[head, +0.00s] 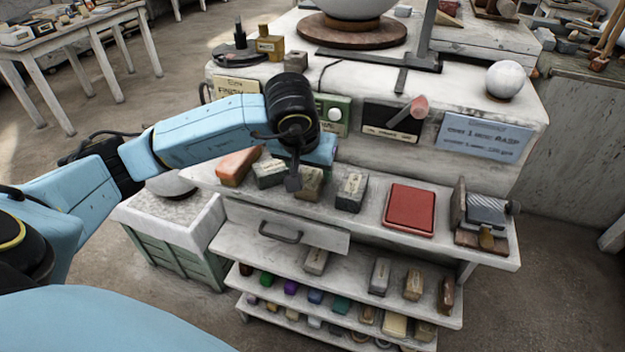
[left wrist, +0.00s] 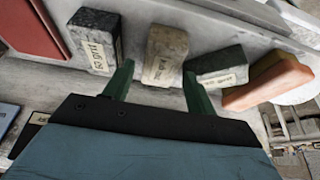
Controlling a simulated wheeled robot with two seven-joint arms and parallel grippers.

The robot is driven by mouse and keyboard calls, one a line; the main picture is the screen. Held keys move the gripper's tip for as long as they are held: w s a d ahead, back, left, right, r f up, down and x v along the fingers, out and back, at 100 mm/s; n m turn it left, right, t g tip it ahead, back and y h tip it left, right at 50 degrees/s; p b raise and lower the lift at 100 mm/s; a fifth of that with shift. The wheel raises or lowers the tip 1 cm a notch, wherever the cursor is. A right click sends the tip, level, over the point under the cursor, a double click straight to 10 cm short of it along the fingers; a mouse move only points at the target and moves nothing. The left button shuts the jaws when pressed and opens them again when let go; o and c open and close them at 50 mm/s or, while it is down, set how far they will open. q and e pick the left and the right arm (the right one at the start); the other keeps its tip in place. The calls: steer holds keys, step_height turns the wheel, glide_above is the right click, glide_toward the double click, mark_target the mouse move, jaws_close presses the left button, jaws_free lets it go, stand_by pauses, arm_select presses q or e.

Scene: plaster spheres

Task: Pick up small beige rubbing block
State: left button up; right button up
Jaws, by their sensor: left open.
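The small beige rubbing block (head: 309,184) stands on the upper shelf of the white workbench, between a grey-green block (head: 269,173) and a dark grey block (head: 351,191). In the left wrist view the beige block (left wrist: 165,56) has a speckled top and a lettered label on its near face. My left gripper (head: 294,183) is at the block, partly covering it in the head view. In the left wrist view its two fingers (left wrist: 158,88) are apart, with the block ahead between their tips. I see no contact. My right gripper is out of view.
An orange block (head: 238,165) and a red slab (head: 410,208) are on the same shelf. A mounted grey block (head: 485,212) stands at its right end. A drawer (head: 282,236) and lower shelves with several small blocks are below. Signs line the bench front above.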

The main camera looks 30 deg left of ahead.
mark_target(310, 178)
arm_select(q)
steer(key=x, duration=0.4)
steer(key=shift+s+a+f, duration=0.1)
steer(key=shift+f, duration=0.25)
steer(key=shift+c, duration=0.2)
steer(key=c, duration=0.9)
step_height(310, 178, up, 18)
steer(key=shift+r+p, duration=0.1)
steer(key=shift+p, duration=0.4)
steer(key=shift+c, duration=0.3)
